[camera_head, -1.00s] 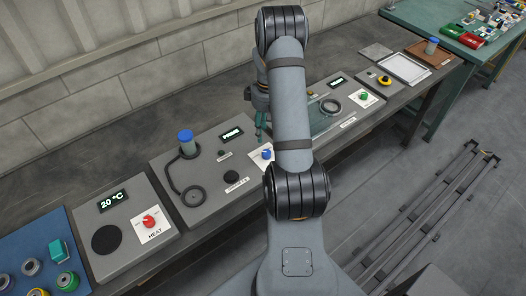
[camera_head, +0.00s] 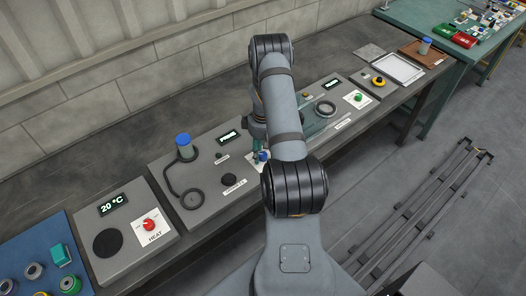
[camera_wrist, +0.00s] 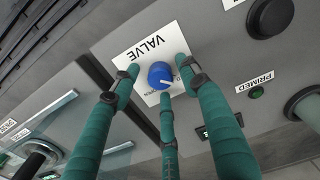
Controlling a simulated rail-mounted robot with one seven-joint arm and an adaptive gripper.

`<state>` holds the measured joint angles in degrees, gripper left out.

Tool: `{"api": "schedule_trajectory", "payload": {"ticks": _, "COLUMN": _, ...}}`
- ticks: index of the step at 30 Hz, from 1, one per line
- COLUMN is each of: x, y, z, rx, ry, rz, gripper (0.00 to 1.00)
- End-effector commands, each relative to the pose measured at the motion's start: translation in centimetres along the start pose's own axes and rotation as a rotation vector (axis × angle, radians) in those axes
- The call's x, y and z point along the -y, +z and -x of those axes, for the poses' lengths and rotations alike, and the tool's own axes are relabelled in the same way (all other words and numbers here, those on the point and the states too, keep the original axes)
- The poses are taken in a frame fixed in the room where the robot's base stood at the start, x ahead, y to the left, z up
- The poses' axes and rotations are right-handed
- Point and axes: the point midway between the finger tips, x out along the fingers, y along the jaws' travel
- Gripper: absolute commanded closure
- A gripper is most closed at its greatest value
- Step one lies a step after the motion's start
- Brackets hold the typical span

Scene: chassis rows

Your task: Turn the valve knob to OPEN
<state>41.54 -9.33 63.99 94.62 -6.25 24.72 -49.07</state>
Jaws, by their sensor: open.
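The blue valve knob (camera_wrist: 160,74) sits on a white label plate (camera_wrist: 128,57) marked VALVE, with an OPEN mark at its lower left in the wrist view. A white pointer line on the knob points to the lower right there. My gripper (camera_wrist: 161,80) has three green fingers, open and spread around the knob. Two fingertips are beside and above it, and one is just below; I cannot tell whether they touch it. In the head view the knob (camera_head: 263,156) is partly hidden by my gripper (camera_head: 257,150) and arm.
A black round knob (camera_wrist: 270,16) and a small green PRIMED lamp (camera_wrist: 257,92) are close by on the panel. A green knob (camera_head: 358,97) is to the right.

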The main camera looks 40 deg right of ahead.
Motion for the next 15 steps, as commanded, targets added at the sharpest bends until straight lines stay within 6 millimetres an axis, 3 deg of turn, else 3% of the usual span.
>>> {"api": "schedule_trajectory", "payload": {"ticks": 4, "x": 0.00, "y": -0.02, "z": 0.01, "rx": 0.000, "ry": 0.000, "rz": 0.000, "gripper": 0.55}}
{"api": "schedule_trajectory", "payload": {"ticks": 15, "x": 0.01, "y": -0.02, "z": 0.03, "rx": 0.000, "ry": 0.000, "rz": 0.000, "gripper": 0.77}}
